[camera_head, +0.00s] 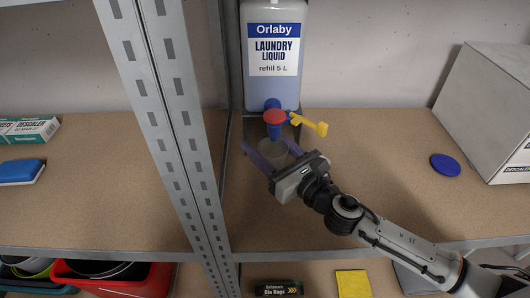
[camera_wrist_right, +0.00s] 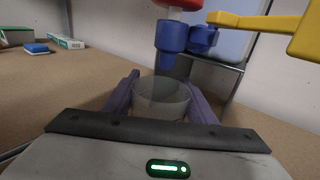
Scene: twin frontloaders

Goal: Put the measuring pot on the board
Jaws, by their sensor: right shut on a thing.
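The measuring pot (camera_head: 272,153) is a small, clear grey cup under the tap of the laundry liquid bottle (camera_head: 274,60). My right gripper (camera_head: 267,144) has its purple fingers on either side of the pot and is shut on it. In the right wrist view the pot (camera_wrist_right: 162,100) stands upright between the fingers, below the blue spout (camera_wrist_right: 171,40). Whether it holds liquid or touches the surface below, I cannot tell. The brown shelf board (camera_head: 370,190) spreads out to the right of the pot. My left gripper is not in view.
The tap has a red top (camera_head: 275,116) and a yellow lever (camera_head: 310,123) pointing right, close above my gripper. A blue disc (camera_head: 446,164) lies on the board near a grey box (camera_head: 490,110). A perforated metal post (camera_head: 170,110) stands to the left. The board's middle right is clear.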

